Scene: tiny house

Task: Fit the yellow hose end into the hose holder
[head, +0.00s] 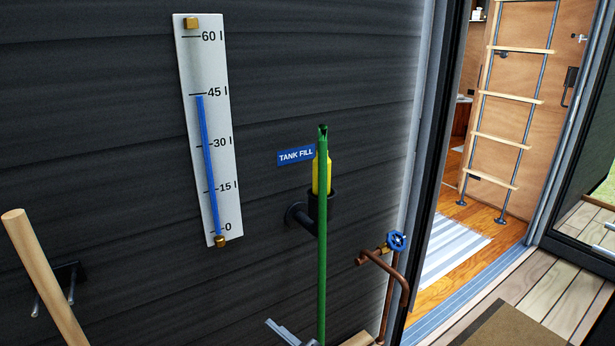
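The yellow hose end (328,174) stands upright at the black hose holder (330,208) on the dark wall. Its lower part is hidden behind the holder and the green hose (322,265), which runs straight down in front. I cannot tell how deep the end sits. A grey metal piece (283,334) at the bottom edge seems to be a tip of my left gripper, apart from the hose end and mostly out of frame. Pale grey bits (602,249) at the right edge may be my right gripper. No grip on the hose shows.
A "TANK FILL" sign (296,155) is beside the hose end. A level gauge (208,125) hangs left of it. A copper pipe with a blue valve (397,241) stands close on the right. A wooden pole (40,270) is at lower left. An open doorway is at right.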

